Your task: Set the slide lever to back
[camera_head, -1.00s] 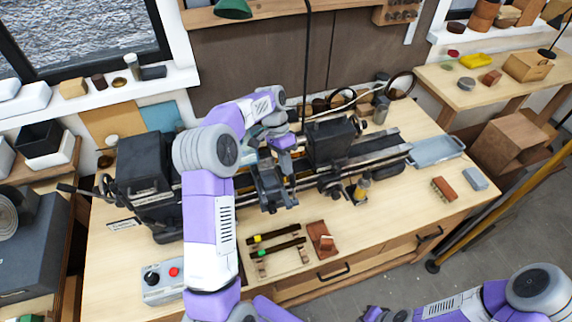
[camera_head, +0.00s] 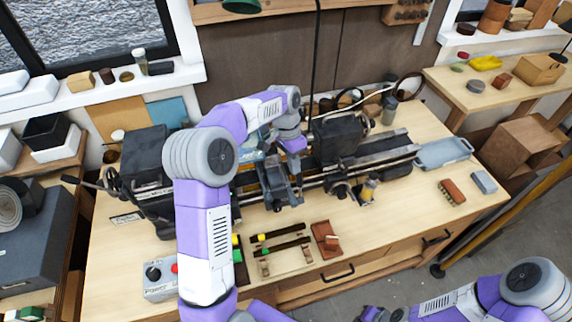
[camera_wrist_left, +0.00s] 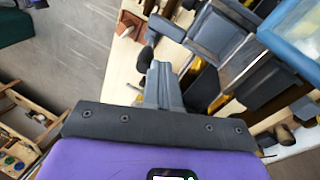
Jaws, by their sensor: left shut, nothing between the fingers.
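The dark lathe (camera_head: 150,178) stands along the back of the bench. Its blue-grey slide carriage (camera_head: 283,194) is near the middle of the bed. My left gripper (camera_head: 296,172) reaches down over the carriage from behind, shut and empty. In the left wrist view its closed grey fingers (camera_wrist_left: 160,82) point at the carriage, close to a dark rounded knob (camera_wrist_left: 146,56) that may be the slide lever's end. I cannot tell whether they touch. The lever's own position is not clear in either view.
A dark block (camera_head: 336,138) stands on the bed right of the carriage. A grey control box (camera_head: 160,280) sits at the front left, and a reddish-brown holder (camera_head: 326,240) lies at the front. A blue-grey tray (camera_head: 443,153) is at the right.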

